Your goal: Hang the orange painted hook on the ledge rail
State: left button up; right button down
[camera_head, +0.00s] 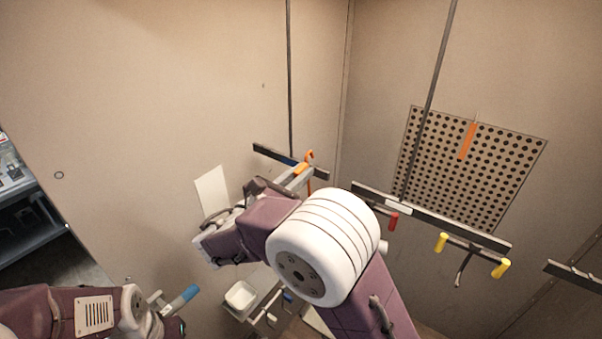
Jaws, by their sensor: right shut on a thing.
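The orange painted hook (309,155) is at the fingers of my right gripper (300,172), in the upper middle of the head view. My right gripper is shut on it. The hook's curled top shows above the fingers and a thin orange end shows below them. It overlaps a dark rail (266,151) on the back wall; I cannot tell whether it touches the rail. I cannot tell which of the rails in view is the ledge rail. My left gripper (168,302) is low at the left, beside a blue cylinder (184,296); its jaw state is unclear.
A longer rail (455,231) at the right carries a red piece (394,221) and yellow pieces (441,242). Another rail (573,270) is at the right edge. A perforated panel (500,160) with an orange strip (467,141) is behind. A white bin (241,296) stands below my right arm.

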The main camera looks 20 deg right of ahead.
pick_arm(q)
jog(key=shift+r+p, duration=0.55)
pick_arm(e)
jog(key=v, duration=0.8)
jog(key=shift+s+a, duration=0.25)
jog(key=shift+a, duration=0.05)
